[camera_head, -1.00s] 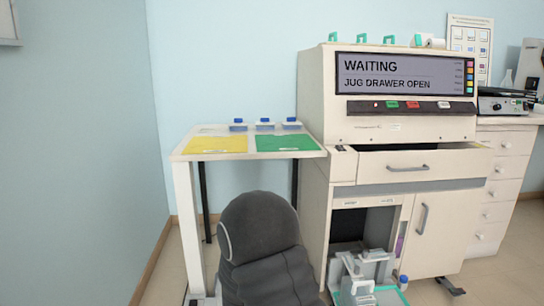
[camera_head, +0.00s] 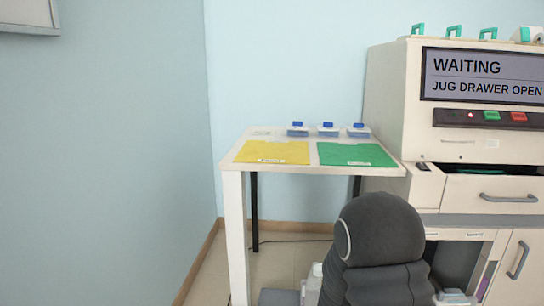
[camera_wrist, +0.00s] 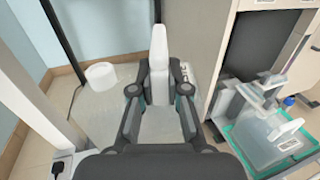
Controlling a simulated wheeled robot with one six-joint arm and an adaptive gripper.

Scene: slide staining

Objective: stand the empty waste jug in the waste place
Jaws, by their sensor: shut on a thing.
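My gripper (camera_wrist: 158,92) is shut on a narrow white upright piece (camera_wrist: 158,50), which I take to be part of the waste jug. The jug's body is hard to make out against the pale floor, and I cannot see whether it is empty. In the head view a pale capped shape (camera_head: 316,274) shows just left of my arm. Right of my gripper in the wrist view, a green-rimmed tray (camera_wrist: 243,158) holds a translucent container (camera_wrist: 262,140) and a grey-white frame (camera_wrist: 236,103). Which spot is the waste place I cannot tell.
The staining machine (camera_head: 395,110) stands at right, its screen (camera_head: 485,77) reading "JUG DRAWER OPEN". A white table (camera_head: 232,170) with yellow (camera_head: 273,152) and green (camera_head: 357,155) mats stands beside it. A white round object (camera_wrist: 101,75) is on the floor near the wall.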

